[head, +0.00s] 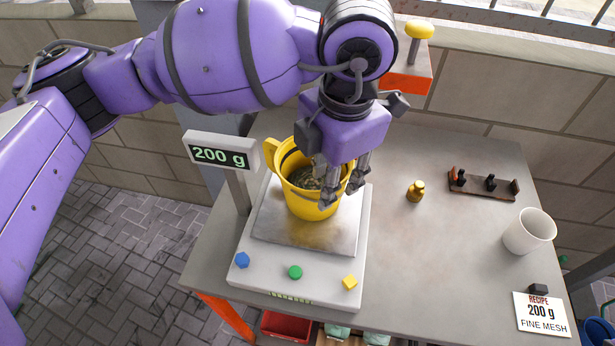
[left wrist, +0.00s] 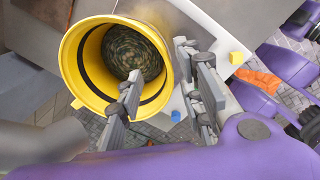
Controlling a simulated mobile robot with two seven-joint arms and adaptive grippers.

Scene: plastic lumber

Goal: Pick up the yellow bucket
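The yellow bucket (head: 305,207) stands upright on the metal plate of a scale (head: 268,268), with its handle to the left and dark, speckled contents inside. The display (head: 222,154) reads 200 g. My left gripper (head: 342,188) points down at the bucket's right side. In the left wrist view, the fingers (left wrist: 160,58) are spread apart, one over the bucket's mouth and the other beyond its rim (left wrist: 72,62). The rim seems to lie between them, but I cannot tell whether either finger touches it. My right gripper is not in view.
On the table to the right are a small brass weight (head: 416,191), a dark rack (head: 483,184), a white cup (head: 529,231) and a recipe card (head: 542,314) reading 200 g, fine mesh. Blue, green and yellow buttons line the scale's front. The middle of the table is mostly clear.

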